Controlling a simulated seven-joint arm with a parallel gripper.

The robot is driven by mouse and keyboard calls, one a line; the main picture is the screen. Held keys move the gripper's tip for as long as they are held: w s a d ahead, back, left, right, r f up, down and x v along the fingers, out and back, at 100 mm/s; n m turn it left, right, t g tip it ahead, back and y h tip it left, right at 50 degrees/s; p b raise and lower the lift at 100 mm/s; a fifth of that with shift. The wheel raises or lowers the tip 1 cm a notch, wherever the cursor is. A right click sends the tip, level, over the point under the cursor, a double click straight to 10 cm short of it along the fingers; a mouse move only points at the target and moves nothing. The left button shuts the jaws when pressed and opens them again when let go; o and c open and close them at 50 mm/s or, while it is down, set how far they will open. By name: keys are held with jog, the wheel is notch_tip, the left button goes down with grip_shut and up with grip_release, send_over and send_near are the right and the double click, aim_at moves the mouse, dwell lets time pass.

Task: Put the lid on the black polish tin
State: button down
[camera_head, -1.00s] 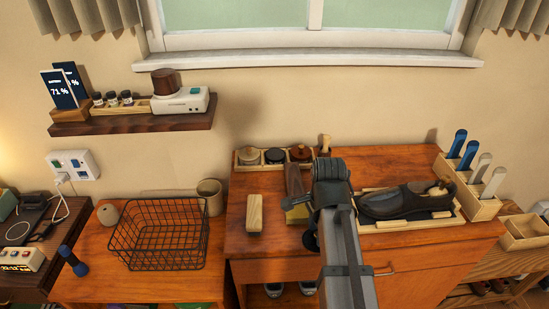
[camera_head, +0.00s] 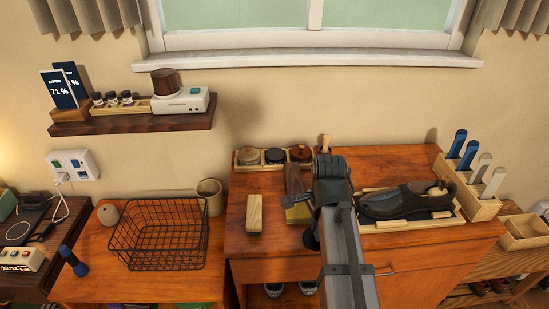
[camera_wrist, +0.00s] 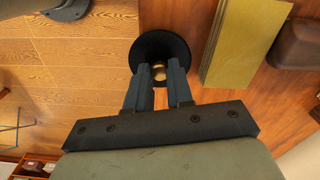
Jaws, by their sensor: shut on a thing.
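The black lid (camera_wrist: 160,48) is a dark disc with a brass knob (camera_wrist: 159,72). In the wrist view my gripper (camera_wrist: 163,78) is shut on the knob, with one finger on either side. In the head view the lid (camera_head: 310,240) shows as a dark shape beside my wrist, at the front of the wooden cabinet top; my arm hides most of the fingers. The black polish tin (camera_head: 275,156) appears to be the dark round one in the middle of a wooden tray (camera_head: 262,167) at the back, behind and left of my gripper.
A pale wooden block (camera_head: 255,213) lies left of my gripper. A brush (camera_head: 294,180) and a yellowish cloth or pad (camera_head: 298,214) lie close by. A dark shoe (camera_head: 402,202) rests on a wooden stand at right. A wire basket (camera_head: 160,235) stands on the left table.

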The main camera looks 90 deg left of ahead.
jog(key=shift+r, duration=2.2)
jog(key=shift+s, duration=0.15)
jog(key=shift+s, duration=0.4)
jog(key=s+a, duration=0.2)
jog(key=shift+s+a+n, duration=0.1)
jog(key=shift+a+n, duration=0.2)
jog(key=shift+a, duration=0.1)
jog(key=s+a+r+m, duration=0.1)
jog(key=s+a, duration=0.1)
jog(key=a, duration=0.8)
jog(key=s+a+r+m, duration=0.1)
jog(key=a+r, duration=0.1)
jog(key=a, duration=0.9)
jog(key=s+a+r+m, duration=0.1)
jog(key=s+a+r, duration=0.1)
jog(key=a, duration=0.8)
jog(key=shift+s+a, duration=0.25)
jog(key=shift+s, duration=0.1)
jog(key=shift+f, duration=0.15)
